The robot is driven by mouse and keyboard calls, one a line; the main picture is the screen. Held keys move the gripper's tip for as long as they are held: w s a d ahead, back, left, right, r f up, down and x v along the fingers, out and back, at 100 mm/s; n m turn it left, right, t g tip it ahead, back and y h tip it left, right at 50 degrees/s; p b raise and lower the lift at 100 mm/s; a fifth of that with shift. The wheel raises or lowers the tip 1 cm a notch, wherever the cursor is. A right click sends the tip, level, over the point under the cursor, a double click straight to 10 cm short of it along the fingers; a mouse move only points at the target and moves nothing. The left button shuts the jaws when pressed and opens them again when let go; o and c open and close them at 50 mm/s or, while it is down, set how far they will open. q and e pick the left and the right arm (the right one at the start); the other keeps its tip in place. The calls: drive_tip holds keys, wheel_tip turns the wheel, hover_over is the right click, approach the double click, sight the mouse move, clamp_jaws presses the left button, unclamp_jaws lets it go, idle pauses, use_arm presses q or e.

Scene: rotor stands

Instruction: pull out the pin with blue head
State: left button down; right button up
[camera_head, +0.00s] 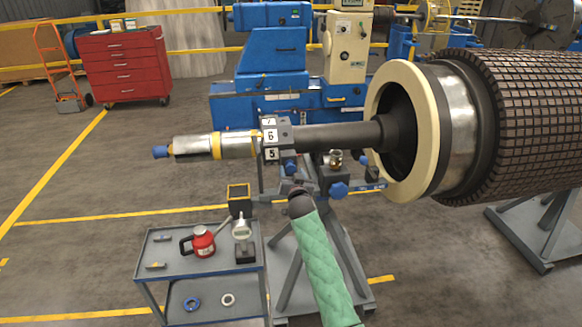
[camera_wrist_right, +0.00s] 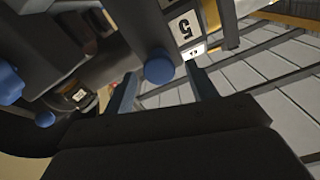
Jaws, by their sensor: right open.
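The pin's round blue head (camera_head: 290,168) sticks out below the numbered block (camera_head: 271,155) on the stand under the shaft. In the right wrist view the blue head (camera_wrist_right: 159,67) shows close ahead, beside a white label with a 5. My right gripper (camera_wrist_right: 161,77) is open, with one finger on each side of the blue head in that view. I cannot tell whether the fingers touch it. In the head view my right gripper (camera_head: 294,187) is just below the head, small and dark at the end of the green-sleeved arm. The pin's shank is hidden. My left gripper is not in view.
A larger blue knob (camera_head: 338,190) sits to the right on the stand. The shaft (camera_head: 335,135) runs above to the large rotor (camera_head: 525,120). A cart (camera_head: 160,250) with a red can (camera_head: 203,242) and a gauge (camera_head: 243,240) stands at the left.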

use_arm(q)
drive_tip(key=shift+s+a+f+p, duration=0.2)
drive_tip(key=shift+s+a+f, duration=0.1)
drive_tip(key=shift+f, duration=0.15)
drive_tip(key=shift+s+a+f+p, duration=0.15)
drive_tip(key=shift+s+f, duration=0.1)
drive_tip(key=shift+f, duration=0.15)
use_arm(e)
drive_tip(key=shift+w+a, duration=0.15)
drive_tip(key=shift+w, duration=1.2)
